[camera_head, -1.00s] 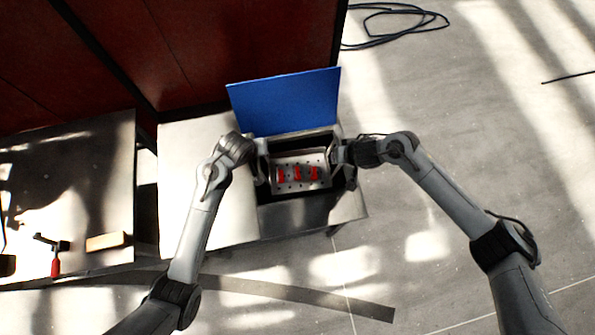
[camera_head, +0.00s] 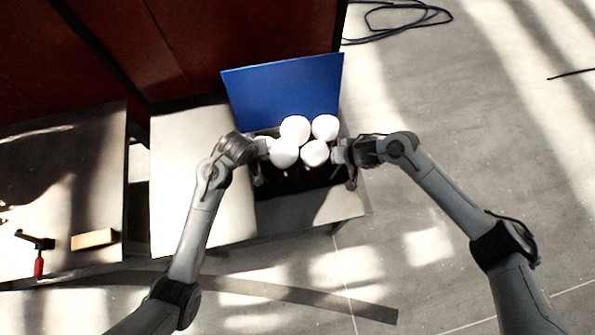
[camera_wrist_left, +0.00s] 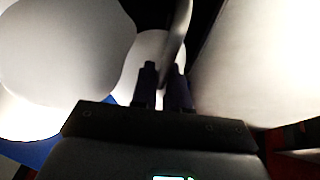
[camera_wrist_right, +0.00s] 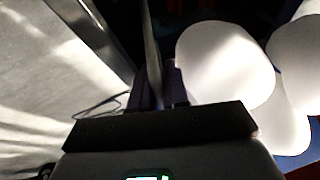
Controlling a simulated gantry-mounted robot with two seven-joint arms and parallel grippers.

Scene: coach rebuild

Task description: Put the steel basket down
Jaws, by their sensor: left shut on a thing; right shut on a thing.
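The steel basket is mostly hidden in the head view by several smooth white rounded shapes (camera_head: 296,130). A thin upright piece of the basket shows between my left fingers in the left wrist view (camera_wrist_left: 177,45) and between my right fingers in the right wrist view (camera_wrist_right: 152,55). My left gripper (camera_head: 262,148) is shut on the basket's left side, and my right gripper (camera_head: 340,154) on its right side. The basket is over the dark opening of a tank (camera_head: 300,190) with a raised blue lid (camera_head: 285,90). Its height there is hard to tell.
A bare pale bench top (camera_head: 185,190) adjoins the tank on the left. Further left, a table (camera_head: 70,185) holds a wooden block (camera_head: 92,239) and a red-handled tool (camera_head: 39,265). A dark red wall stands behind. A cable (camera_head: 400,18) lies on the floor.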

